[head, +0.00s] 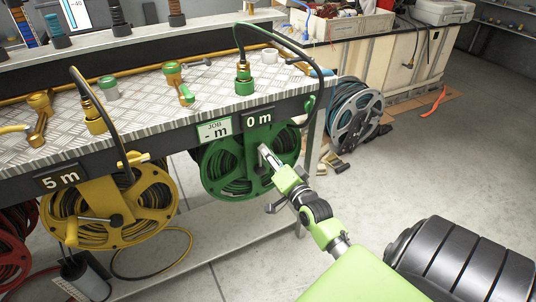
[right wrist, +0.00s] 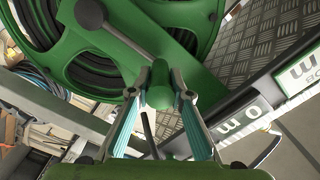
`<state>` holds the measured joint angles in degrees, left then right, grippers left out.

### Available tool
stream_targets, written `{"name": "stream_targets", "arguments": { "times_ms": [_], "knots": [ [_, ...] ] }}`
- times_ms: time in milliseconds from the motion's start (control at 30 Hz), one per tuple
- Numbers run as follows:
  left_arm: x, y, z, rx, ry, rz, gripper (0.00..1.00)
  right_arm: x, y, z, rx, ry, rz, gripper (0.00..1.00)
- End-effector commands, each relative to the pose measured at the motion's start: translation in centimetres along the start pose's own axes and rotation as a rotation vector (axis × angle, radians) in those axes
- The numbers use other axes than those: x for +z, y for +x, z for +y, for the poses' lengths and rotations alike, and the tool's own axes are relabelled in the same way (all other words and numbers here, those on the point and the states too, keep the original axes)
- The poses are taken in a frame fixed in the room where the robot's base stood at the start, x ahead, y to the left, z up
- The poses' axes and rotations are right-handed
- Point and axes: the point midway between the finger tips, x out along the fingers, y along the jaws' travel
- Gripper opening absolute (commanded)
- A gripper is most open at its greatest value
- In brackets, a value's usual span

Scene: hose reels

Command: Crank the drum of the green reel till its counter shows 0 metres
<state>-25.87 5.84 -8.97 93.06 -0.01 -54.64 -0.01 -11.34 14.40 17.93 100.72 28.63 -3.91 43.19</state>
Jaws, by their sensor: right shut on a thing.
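The green reel (head: 212,176) hangs under the bench's front edge, with dark hose wound on its drum. Its counter (head: 257,118) reads 0 m, and a JOB card (head: 214,131) beside it reads "- m". My right gripper (head: 266,155) is at the front of the green reel. In the right wrist view, my right gripper (right wrist: 160,88) is shut on the green crank handle (right wrist: 159,95), with a finger on each side. The crank arm (right wrist: 115,35) runs up and left from it. The counter also shows sideways there (right wrist: 243,117). My left gripper is not in view.
A yellow reel (head: 145,208) with a 5 m counter (head: 60,179) hangs to the left; a red reel (head: 12,245) is partly cut off. A grey reel (head: 354,115) stands beyond the bench (head: 150,120). Open floor lies to the right.

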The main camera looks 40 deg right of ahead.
Motion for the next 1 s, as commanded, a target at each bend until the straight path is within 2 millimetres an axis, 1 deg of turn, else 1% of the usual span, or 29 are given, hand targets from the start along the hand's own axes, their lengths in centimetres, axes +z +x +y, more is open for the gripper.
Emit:
{"name": "stream_targets", "arguments": {
  "times_ms": [33,100,433,567,667,900,1000],
  "knots": [
    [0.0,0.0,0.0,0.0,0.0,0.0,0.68,-0.2,0.1,-0.1,-0.002,-0.002,0.004,0.21],
    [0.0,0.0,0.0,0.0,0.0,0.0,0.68,-0.2,0.0,-0.1,-0.002,-0.002,0.004,0.36],
    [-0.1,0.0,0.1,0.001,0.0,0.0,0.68,0.0,-0.1,0.0,0.0,0.0,0.001,0.36],
    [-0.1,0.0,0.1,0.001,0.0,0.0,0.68,0.0,-0.9,0.0,0.0,0.0,0.0,0.36],
    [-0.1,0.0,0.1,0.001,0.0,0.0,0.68,0.1,-2.4,0.1,0.001,0.0,-0.001,0.36],
    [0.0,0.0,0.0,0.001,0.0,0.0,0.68,0.0,-7.3,0.1,0.002,-0.001,0.0,0.36],
    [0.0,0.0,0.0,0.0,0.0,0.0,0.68,0.0,-9.1,0.1,0.002,-0.001,0.0,0.36]
  ]
}}
